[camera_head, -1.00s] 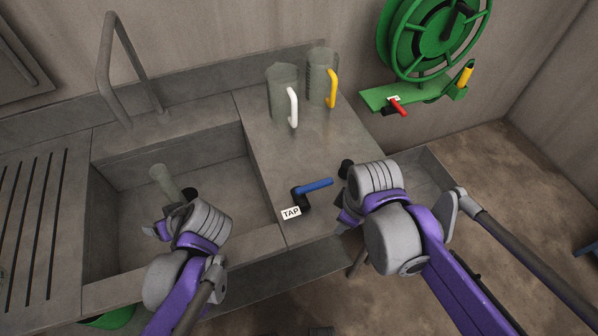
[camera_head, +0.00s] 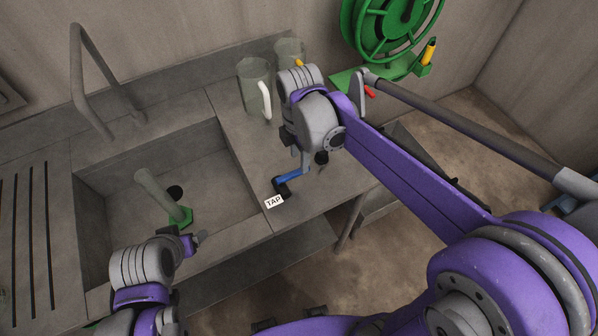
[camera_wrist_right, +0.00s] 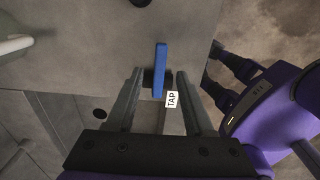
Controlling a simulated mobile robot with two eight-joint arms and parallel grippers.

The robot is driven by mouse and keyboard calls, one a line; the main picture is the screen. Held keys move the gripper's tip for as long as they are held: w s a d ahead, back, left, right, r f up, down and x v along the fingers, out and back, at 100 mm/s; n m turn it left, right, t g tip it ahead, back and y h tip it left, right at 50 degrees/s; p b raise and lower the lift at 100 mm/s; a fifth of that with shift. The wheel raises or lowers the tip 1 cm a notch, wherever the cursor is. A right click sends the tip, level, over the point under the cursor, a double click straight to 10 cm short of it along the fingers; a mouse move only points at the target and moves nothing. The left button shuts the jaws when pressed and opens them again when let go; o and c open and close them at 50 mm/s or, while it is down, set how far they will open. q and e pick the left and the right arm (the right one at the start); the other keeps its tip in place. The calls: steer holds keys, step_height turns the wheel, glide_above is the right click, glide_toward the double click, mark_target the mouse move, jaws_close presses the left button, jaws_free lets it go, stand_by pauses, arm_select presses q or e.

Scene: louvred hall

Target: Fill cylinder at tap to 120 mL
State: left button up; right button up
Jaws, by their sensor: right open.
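The clear cylinder (camera_head: 157,194) with a green foot stands in the sink basin (camera_head: 110,240), appearing upright. The blue tap lever (camera_head: 290,177) is on the counter beside a TAP label (camera_head: 273,202). My right gripper (camera_head: 304,160) is over the lever. In the right wrist view, its open fingers (camera_wrist_right: 158,78) are either side of the blue lever (camera_wrist_right: 161,68), with gaps showing. My left gripper (camera_head: 197,240) is at the basin's front, close to the cylinder's foot; its jaws are too small to read. The grey spout (camera_head: 78,65) arches at the back left. The water level cannot be read.
A jug with a white handle (camera_head: 254,85) and another jug (camera_head: 288,50), partly hidden by my right arm, stand on the counter. A green hose reel (camera_head: 395,35) is on the wall. Slotted drainboard (camera_head: 32,250) lies left of the basin.

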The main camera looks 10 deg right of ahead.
mark_target(299, 170)
arm_select(q)
steer(key=f, duration=0.1)
steer(key=s+f+b, duration=0.1)
steer(key=f+b, duration=0.1)
steer(key=f, duration=0.1)
steer(key=shift+s, duration=0.35)
arm_select(e)
step_height(299, 170, down, 5)
steer(key=shift+s+f, duration=0.1)
steer(key=shift+f, duration=0.1)
arm_select(q)
steer(key=shift+r, duration=0.2)
arm_select(e)
steer(key=shift+r, duration=0.2)
arm_select(q)
steer(key=shift+f+b, duration=0.3)
steer(key=shift+f, duration=0.1)
arm_select(e)
steer(key=shift+f, duration=0.45)
arm_select(q)
steer(key=shift+f, duration=0.2)
arm_select(e)
steer(key=shift+f, duration=0.3)
arm_select(q)
steer(key=shift+s+f, duration=0.1)
steer(key=shift+s, duration=0.1)
steer(key=shift+w, duration=0.1)
arm_select(e)
steer(key=shift+c, duration=1.3)
jaws_close()
